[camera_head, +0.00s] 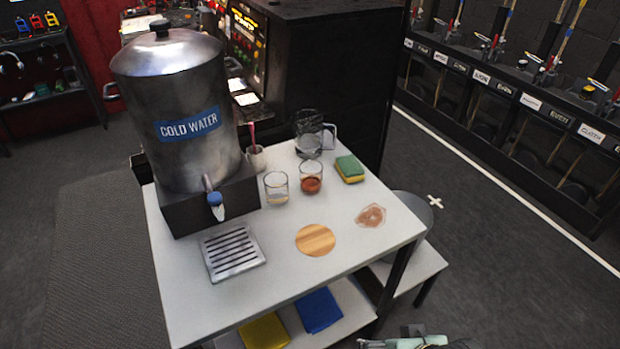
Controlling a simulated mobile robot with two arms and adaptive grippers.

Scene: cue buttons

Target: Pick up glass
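Two short clear glasses stand upright on the white table. One glass (276,188) looks nearly empty, with a pale tint at its base. The other glass (311,177), just to its right, holds something reddish-brown at the bottom. A part of what looks like my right gripper (415,340) shows at the bottom edge, below and right of the table, well apart from both glasses. Its fingers are mostly cut off, so I cannot tell whether it is open. My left gripper is not in view.
A "COLD WATER" dispenser (170,110) and drip grate (232,252) fill the white table's (290,280) left side. A clear pitcher (309,135), cup with a pink stick (256,158), sponge (349,169), round wooden coaster (315,239) and brownish stain (371,215) surround the glasses.

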